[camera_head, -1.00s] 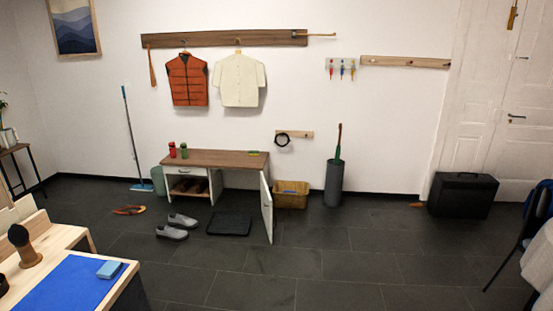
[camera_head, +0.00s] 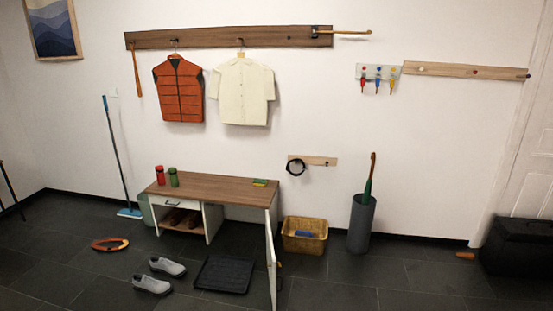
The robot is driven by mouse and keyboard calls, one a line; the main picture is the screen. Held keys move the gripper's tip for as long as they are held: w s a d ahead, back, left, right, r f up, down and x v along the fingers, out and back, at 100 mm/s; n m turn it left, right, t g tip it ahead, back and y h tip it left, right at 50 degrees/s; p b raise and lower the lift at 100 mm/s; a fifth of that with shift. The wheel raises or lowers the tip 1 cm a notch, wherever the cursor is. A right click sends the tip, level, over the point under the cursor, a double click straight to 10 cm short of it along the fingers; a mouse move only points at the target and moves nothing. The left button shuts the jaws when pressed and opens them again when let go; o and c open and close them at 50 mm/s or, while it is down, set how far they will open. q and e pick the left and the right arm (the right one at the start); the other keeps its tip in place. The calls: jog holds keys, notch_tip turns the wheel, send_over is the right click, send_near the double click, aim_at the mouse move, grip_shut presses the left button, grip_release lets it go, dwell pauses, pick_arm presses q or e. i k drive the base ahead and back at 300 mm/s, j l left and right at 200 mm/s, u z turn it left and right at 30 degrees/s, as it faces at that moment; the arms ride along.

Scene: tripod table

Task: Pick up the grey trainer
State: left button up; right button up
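A pair of grey trainers rests on the dark tiled floor in front of the bench. One grey trainer (camera_head: 168,266) is a little farther back, and the other grey trainer (camera_head: 152,285) is nearer to me and slightly to the left. They lie side by side, apart from each other. Neither of my grippers shows in the head view.
A black mat (camera_head: 222,275) lies right of the trainers. The bench (camera_head: 210,187) stands behind, its white door (camera_head: 271,262) open towards me. Orange-brown sandals (camera_head: 110,244) lie left. A yellow basket (camera_head: 304,243) and umbrella stand (camera_head: 361,225) are right of the bench.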

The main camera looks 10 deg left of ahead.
aim_at(161, 265)
jog(key=i+u, duration=0.95)
jog(key=i+l+u, duration=0.3)
jog(key=i+u, duration=0.15)
